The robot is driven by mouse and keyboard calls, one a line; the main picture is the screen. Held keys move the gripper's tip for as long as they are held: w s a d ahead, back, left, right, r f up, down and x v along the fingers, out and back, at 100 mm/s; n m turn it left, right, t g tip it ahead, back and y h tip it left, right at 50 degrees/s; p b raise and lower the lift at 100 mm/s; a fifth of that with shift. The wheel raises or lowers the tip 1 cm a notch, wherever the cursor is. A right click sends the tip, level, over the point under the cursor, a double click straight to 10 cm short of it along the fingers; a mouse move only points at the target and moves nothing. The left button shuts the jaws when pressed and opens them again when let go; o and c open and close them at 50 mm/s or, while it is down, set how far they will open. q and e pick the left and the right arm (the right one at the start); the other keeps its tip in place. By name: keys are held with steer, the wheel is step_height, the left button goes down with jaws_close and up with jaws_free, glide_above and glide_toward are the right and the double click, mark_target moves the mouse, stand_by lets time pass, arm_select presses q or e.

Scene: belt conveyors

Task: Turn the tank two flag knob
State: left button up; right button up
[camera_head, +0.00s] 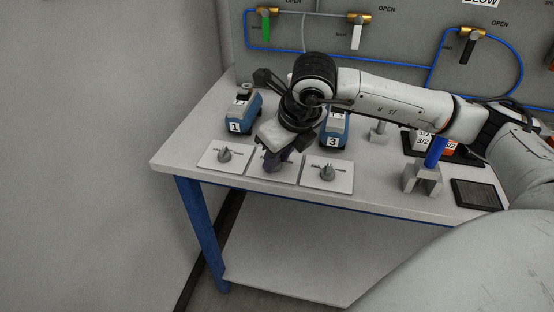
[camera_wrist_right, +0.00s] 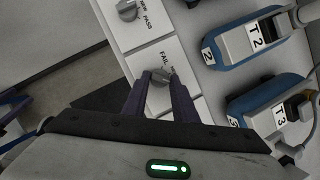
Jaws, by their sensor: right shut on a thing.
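The tank two flag knob (camera_wrist_right: 160,77) is a grey knob on a white plate marked FAIL, the middle of three plates. The blue tank 2 unit (camera_wrist_right: 248,40) stands beside that plate in the wrist view. My right gripper (camera_head: 275,164) reaches down over the middle plate in the head view and hides the knob and most of tank 2 there. In the wrist view its two dark fingers are on either side of the knob, shut on it. The knob's exact angle is hard to read. My left gripper is not in view.
Tank 1 (camera_head: 242,117) and its knob (camera_head: 225,155) are on the left; tank 3 (camera_head: 334,131) and its knob (camera_head: 328,172) are close on the right. A grey stand with a blue rod (camera_head: 435,152) is further right. A panel with valves (camera_head: 357,30) rises behind.

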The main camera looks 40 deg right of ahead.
steer(key=shift+d+f+n+y+b, duration=0.1)
steer(key=shift+f+n+y+b, duration=0.15)
steer(key=shift+n+b, duration=0.55)
steer(key=shift+n+y+b, duration=0.25)
steer(key=shift+n+b, duration=0.15)
steer(key=n, duration=0.1)
steer(key=n+y+b, duration=0.1)
steer(key=shift+w+d+r+n, duration=0.1)
steer(key=shift+d+r+n, duration=0.05)
steer(key=shift+n, duration=0.15)
steer(key=shift+n+g+y+b, duration=0.3)
steer(key=shift+n+b, duration=0.1)
steer(key=shift+n, duration=0.3)
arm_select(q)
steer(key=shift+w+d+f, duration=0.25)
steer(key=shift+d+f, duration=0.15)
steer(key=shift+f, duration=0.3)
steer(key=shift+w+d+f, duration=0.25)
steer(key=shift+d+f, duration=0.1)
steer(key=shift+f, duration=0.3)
arm_select(e)
steer(key=shift+d+r+n+g+y, duration=0.15)
steer(key=shift+n+g+y, duration=0.15)
steer(key=shift+n, duration=0.8)
steer(key=o, duration=0.7)
steer(key=shift+o, duration=0.2)
